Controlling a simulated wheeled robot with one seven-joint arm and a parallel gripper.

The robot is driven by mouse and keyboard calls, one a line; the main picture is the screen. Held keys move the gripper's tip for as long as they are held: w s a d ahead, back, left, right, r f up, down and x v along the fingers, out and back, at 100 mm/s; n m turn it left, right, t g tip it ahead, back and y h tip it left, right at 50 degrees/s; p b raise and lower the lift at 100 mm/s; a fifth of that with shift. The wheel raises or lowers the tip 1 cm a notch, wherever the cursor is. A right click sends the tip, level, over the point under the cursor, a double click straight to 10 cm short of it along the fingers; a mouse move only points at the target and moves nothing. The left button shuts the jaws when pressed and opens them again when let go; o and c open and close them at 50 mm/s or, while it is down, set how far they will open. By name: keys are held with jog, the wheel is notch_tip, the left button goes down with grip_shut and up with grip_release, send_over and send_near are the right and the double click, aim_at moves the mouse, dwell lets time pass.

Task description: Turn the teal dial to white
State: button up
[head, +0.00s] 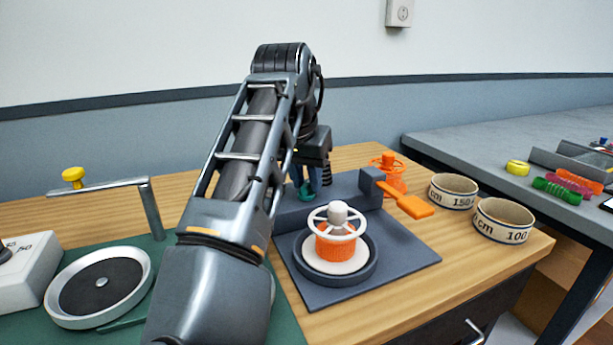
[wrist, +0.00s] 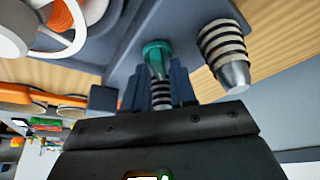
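The teal dial (wrist: 157,58) stands on a dark grey-blue base, with a black-and-white striped part below its teal part in the wrist view. A small bit of teal (head: 307,190) also shows in the head view, mostly hidden behind my arm. My gripper (wrist: 160,84) has one finger on each side of the striped part, just below the teal part. I cannot tell whether the fingers press on it. No white mark for the dial is visible.
Close to the right stands a striped cone with a silver tip (wrist: 225,55). A white handwheel on an orange hub (head: 338,225) stands in front on the base plate. An orange paddle (head: 410,203) and two measuring rings (head: 453,190) lie to the right. A yellow-knobbed crank (head: 110,184) is at left.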

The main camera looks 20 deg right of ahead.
grip_shut()
jog(key=shift+r+p, duration=0.15)
jog(key=shift+p, duration=0.3)
jog(key=n+y+p, duration=0.1)
jog(key=n+p, duration=0.2)
jog(key=shift+d+r+t+p, duration=0.1)
jog(key=shift+r+t+p, duration=0.05)
jog(key=shift+t+p, duration=0.2)
jog(key=n+y+p, duration=0.1)
jog(key=n+p, duration=0.1)
jog(key=p, duration=0.2)
jog(key=n+y+p, duration=0.1)
jog(key=n+p, duration=0.2)
jog(key=shift+s+t+p, duration=0.1)
jog(key=shift+t+p, duration=0.15)
jog(key=shift+p, duration=0.1)
jog(key=n+y+p, duration=0.1)
jog(key=n+p, duration=0.2)
jog(key=n+y+p, duration=0.1)
jog(key=n+p, duration=0.1)
jog(key=p, duration=0.1)
jog(key=shift+n+p, duration=0.4)
jog(key=shift+f+n+g+y+p, duration=0.15)
jog(key=shift+n+g+y+p, duration=0.2)
jog(key=shift+n+p, duration=0.6)
jog(key=shift+f+n+g+y+p, duration=0.1)
jog(key=shift+n+g+y+p, duration=0.2)
jog(key=shift+n+p, duration=0.6)
jog(key=shift+n+b, duration=0.3)
jog(key=shift+n, duration=0.05)
